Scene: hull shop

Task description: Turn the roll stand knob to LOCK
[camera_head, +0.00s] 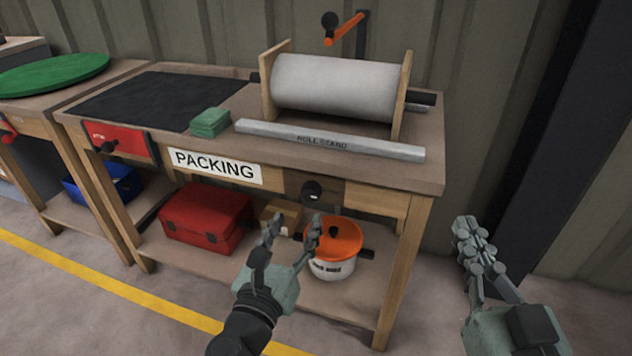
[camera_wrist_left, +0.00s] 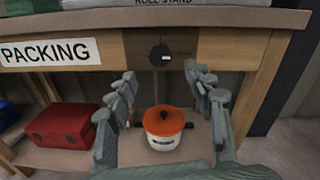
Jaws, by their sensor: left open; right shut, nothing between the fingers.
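The roll stand knob (camera_head: 312,190) is a dark round knob on the front apron of the packing bench, below the bar lettered ROLL STAND. It also shows in the left wrist view (camera_wrist_left: 160,54), at upper middle; any marks beside it are too small to read. My left gripper (camera_head: 291,226) is open and empty, below and in front of the knob, apart from it. In the left wrist view its fingers (camera_wrist_left: 162,88) frame the space under the knob. My right gripper (camera_head: 470,232) is shut and empty, off the bench's right end.
The bench (camera_head: 432,176) carries the paper roll (camera_head: 335,85) in its wooden stand, a green stack (camera_head: 209,122) and a black mat. On the lower shelf are a red case (camera_head: 205,217) and a white pot with an orange lid (camera_head: 335,238). A dark post stands at right.

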